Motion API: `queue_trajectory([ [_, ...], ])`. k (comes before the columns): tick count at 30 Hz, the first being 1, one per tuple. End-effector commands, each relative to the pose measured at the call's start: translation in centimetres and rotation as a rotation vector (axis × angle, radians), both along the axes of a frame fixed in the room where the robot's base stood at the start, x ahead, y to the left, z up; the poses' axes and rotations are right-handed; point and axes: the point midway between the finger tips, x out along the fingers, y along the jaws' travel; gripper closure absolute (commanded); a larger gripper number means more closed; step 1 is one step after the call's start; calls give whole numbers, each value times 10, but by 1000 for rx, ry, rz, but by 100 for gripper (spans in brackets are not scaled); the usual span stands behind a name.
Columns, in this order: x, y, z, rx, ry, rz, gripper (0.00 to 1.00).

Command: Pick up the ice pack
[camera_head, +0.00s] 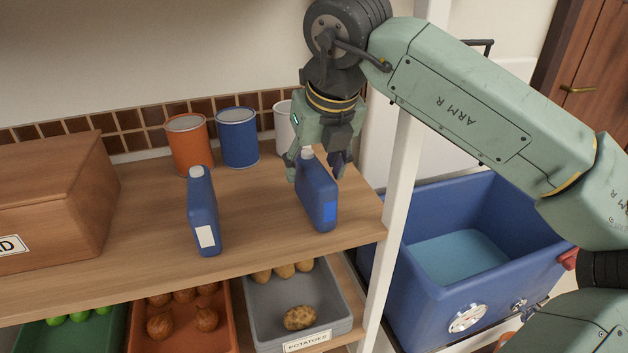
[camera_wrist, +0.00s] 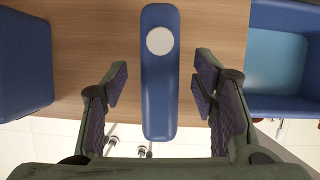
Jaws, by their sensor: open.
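Two upright blue bottle-shaped packs with white caps stand on the wooden shelf. The right pack (camera_head: 318,205) has a blue label and is below my gripper (camera_head: 317,167). The left pack (camera_head: 203,215) has a white label. I cannot tell from the labels which one is the ice pack. In the wrist view, the right pack (camera_wrist: 160,95) is seen from above, with its round cap (camera_wrist: 160,40), between the two fingers of my gripper (camera_wrist: 160,88). The fingers are open, with a gap visible on each side of it.
A wooden box (camera_head: 55,190) stands at the left. Orange (camera_head: 189,145), blue (camera_head: 238,140) and white cans are at the back. A white post (camera_head: 399,180) borders the shelf's right end, beside an open blue cooler (camera_head: 410,290). Produce trays (camera_head: 262,315) are below.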

Motion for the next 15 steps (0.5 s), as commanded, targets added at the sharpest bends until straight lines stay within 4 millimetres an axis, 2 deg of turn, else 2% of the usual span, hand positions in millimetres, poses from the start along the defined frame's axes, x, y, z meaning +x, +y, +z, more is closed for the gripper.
queue_trajectory([
  [4,3,1,-9,0,0,0,47],
  [15,3,1,-10,-1,0,0,47],
])
